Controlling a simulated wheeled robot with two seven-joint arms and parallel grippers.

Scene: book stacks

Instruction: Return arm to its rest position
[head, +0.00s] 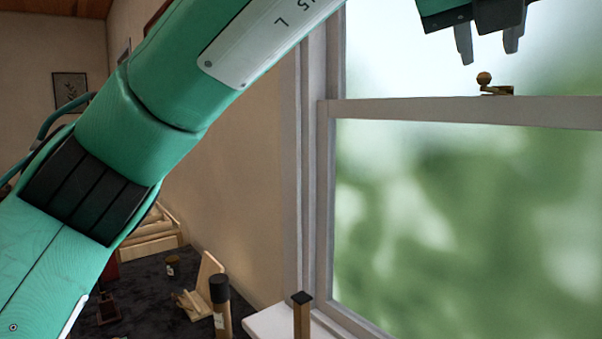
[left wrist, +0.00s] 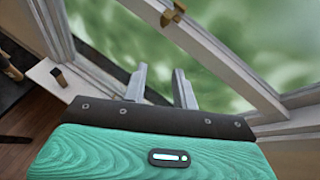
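My left arm (head: 150,110) is green and crosses the head view from the lower left up past the top edge. My left gripper (head: 488,45) points down at the top right, in front of the window. Its two dark fingers are apart with nothing between them. In the left wrist view the gripper (left wrist: 160,88) also shows its two grey fingers spread and empty. My right gripper is in neither view.
A window (head: 460,220) with a brass latch (head: 494,88) on its rail lies behind the left gripper. A white sill (head: 275,322) with a dark-topped wooden post (head: 302,312) is below. Wooden items, including a tilted stand (head: 205,285), stand on the dark floor.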

